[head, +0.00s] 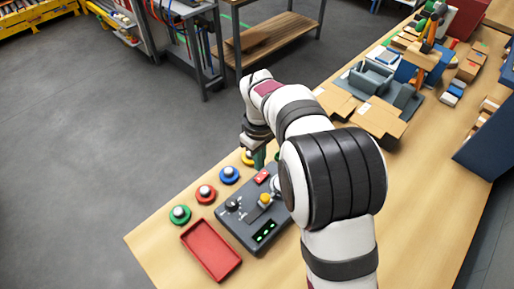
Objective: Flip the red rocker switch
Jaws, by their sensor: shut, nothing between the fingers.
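The red rocker switch (262,177) is a small red piece near the far edge of a dark grey control box (238,228). The box lies on the wooden table, left of my arm. My gripper (259,166) points down just above and beyond the red switch, with its fingers closed and empty. I cannot tell whether the fingertips touch the switch or which way the switch is tilted. The box also bears a black knob (232,205), a yellow button (264,200) and a panel with green lights (265,232). My arm hides the right part of the box.
A red tray (190,234) lies left of the box. Green (180,215), red (206,194) and blue (229,175) round pieces line the table's left edge; a yellow one (247,157) is partly hidden by my gripper. Cardboard boxes (378,117) stand farther back.

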